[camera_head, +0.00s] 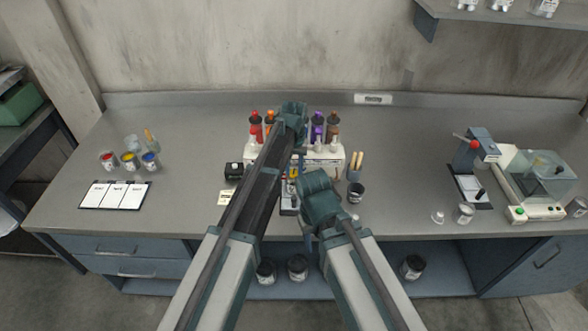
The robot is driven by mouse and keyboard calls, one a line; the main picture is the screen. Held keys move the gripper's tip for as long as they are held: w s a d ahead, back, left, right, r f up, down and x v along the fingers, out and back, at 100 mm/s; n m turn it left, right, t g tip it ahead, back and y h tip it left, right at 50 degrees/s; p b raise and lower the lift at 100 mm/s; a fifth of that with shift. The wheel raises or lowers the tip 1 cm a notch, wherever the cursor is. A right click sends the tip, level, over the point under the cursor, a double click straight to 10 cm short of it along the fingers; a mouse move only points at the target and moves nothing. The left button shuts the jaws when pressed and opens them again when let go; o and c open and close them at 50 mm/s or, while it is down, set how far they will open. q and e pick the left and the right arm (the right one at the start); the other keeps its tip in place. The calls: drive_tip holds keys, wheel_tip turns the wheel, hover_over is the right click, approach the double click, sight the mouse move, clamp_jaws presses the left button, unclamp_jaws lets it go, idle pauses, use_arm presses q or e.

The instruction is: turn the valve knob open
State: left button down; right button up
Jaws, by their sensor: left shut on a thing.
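A white dispenser rack (322,160) holds a row of colour bottles at the back middle of the bench. My left arm reaches up to the rack, and its wrist covers the middle of the bottle row. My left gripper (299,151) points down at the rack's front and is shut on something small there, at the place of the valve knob. The knob itself is hidden by the gripper and wrist, so its angle cannot be seen. My right arm is folded low in front of the bench; its wrist shows but its fingertips cannot be made out.
A red bottle (256,127) and a brown bottle (333,129) stand at the rack's ends. A dark cup (356,191) stands right of my right wrist.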

sight(294, 172)
use_arm(q)
drive_tip(key=shift+n, duration=0.6)
drive_tip(key=c, duration=0.5)
unclamp_jaws()
drive_tip(key=shift+c, duration=0.2)
drive_tip(key=shift+r, duration=0.1)
wheel_tip(294, 172, up, 14)
drive_tip(key=p, duration=1.3)
drive_tip(key=shift+p, duration=0.4)
drive_tip(key=shift+f, duration=0.25)
